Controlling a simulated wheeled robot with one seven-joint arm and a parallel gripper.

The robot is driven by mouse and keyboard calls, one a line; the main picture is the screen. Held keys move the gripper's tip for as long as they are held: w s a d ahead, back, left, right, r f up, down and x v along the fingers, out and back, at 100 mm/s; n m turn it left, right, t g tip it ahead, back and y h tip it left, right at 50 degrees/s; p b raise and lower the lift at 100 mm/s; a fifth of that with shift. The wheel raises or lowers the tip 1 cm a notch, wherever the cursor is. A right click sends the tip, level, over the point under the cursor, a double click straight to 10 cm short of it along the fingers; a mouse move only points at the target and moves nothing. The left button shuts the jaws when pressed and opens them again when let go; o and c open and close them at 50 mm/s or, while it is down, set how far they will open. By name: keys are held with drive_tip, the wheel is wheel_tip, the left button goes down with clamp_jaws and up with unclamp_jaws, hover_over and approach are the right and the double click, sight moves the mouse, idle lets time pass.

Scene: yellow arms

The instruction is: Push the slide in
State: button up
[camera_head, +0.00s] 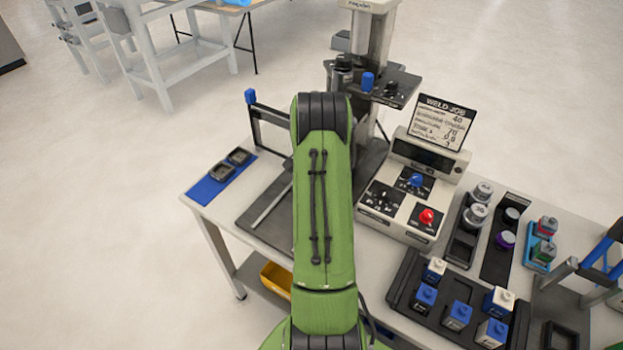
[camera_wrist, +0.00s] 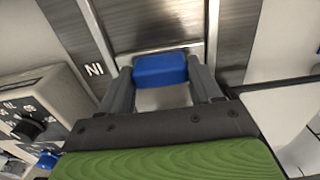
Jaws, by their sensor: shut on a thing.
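The slide shows in the wrist view as a blue block-shaped handle (camera_wrist: 160,71) on a brushed metal surface with a lighter strip beside it. My gripper (camera_wrist: 164,78) has one grey finger on each side of the blue handle and is shut on it. The letters "IN" (camera_wrist: 94,69) appear upside down on the metal to the left of the handle. In the head view, my green arm hides the gripper and the handle. The dark slide plate (camera_head: 252,212) with a pale metal strip shows left of my arm on the table.
A control box (camera_head: 412,190) with blue and red knobs stands right of my arm, with a weld job card (camera_head: 440,120) behind it. A press-like machine (camera_head: 368,35) stands at the back. A black rack (camera_head: 400,290) of capped blocks is at right front. A blue mat (camera_head: 207,188) lies left.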

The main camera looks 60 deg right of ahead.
drive_tip(key=shift+d+r, duration=0.1)
drive_tip(key=shift+d, duration=0.15)
drive_tip(key=o, duration=1.5)
wheel_tip(320, 180, up, 16)
drive_tip(key=shift+f+p, duration=0.15)
drive_tip(key=shift+p, duration=0.8)
